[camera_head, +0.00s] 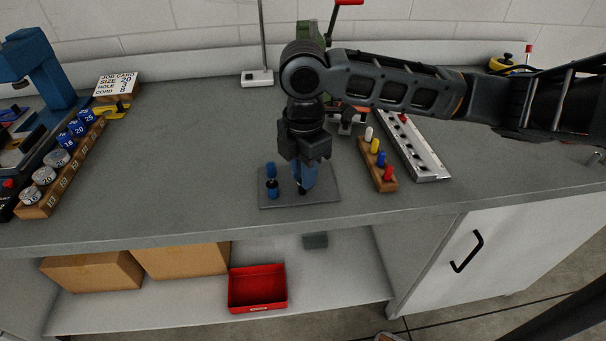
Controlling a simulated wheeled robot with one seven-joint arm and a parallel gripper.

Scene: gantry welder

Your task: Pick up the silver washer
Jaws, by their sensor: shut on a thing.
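My gripper (303,188) points down at a grey mat (322,188) near the front of the bench, its fingertips low over or at the mat. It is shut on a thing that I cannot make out. Blue shows between and along the fingers, and I cannot tell whether it is part of the gripper. I cannot pick out a silver washer, and the fingers hide part of the mat. A blue and black upright piece (271,181) stands on the mat just left of the gripper, apart from it.
A wooden block with coloured pegs (376,163) and a metal rail (413,148) lie to the right. A wooden rack (62,176) with numbered silver and blue cylinders is at the left. A red bin (257,288) sits on the shelf below. The bench between rack and mat is clear.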

